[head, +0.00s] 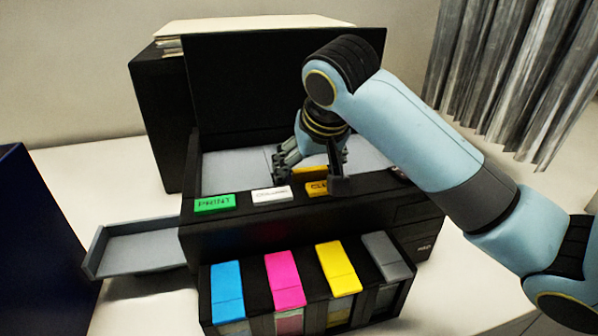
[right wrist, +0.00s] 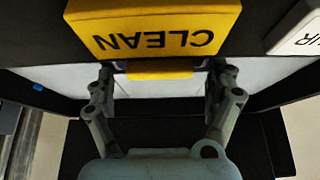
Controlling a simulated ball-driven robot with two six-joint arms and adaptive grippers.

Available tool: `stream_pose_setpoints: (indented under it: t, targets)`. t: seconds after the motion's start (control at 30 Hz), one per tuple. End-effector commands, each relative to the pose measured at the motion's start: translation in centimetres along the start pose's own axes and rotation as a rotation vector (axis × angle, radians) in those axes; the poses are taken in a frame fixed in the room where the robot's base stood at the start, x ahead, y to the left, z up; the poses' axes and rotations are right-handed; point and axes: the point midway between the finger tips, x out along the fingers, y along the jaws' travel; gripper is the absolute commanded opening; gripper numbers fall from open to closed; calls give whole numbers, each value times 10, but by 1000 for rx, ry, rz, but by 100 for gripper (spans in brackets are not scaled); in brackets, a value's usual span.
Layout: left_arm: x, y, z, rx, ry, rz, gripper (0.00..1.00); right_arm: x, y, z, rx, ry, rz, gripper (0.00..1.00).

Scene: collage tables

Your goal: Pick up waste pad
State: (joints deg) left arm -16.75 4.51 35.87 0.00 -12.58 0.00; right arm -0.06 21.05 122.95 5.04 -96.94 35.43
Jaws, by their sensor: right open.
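A yellow piece (head: 312,172) lies inside the open printer (head: 310,232), on or by its pale bed. I take it for the waste pad, but cannot be sure. In the right wrist view the yellow piece (right wrist: 160,75) shows as a strip between my fingers, partly hidden by the CLEAN button. My right gripper (head: 309,176) is open, reaching down into the printer, with one finger on each side of the yellow piece. A gap shows on both sides in the right wrist view. My left gripper is in neither view.
A green PRINT button (head: 214,203), a white button (head: 271,195) and the orange CLEAN button (head: 318,187) line the printer's front edge. The raised black lid (head: 250,85) stands behind. Several colour cartridges sit in front. A grey tray (head: 140,247) juts out left.

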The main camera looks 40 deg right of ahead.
Motion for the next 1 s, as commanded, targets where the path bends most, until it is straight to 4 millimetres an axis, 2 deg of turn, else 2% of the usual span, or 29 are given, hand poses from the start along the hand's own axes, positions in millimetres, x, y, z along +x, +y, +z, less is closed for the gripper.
stream_pose_setpoints:
  t: [0.13, 0.23, 0.4, 0.47, 0.7, 0.83, 1.0]
  targets:
    - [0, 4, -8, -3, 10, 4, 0, 1, 0, 3, 1, -1, 0, 88]
    - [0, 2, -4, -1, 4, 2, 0, 1, 0, 3, 1, -1, 0, 88]
    - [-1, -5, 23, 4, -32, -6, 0, 1, 0, 2, 1, -1, 0, 66]
    - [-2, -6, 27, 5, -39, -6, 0, 1, 0, 2, 1, -1, 0, 58]
    - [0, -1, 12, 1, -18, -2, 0, 1, 1, 3, 0, -3, 1, 27]
    - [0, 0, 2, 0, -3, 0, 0, 1, 1, 3, 0, -2, 1, 26]
    - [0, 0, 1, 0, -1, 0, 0, 1, 0, 1, 0, -2, 1, 26]
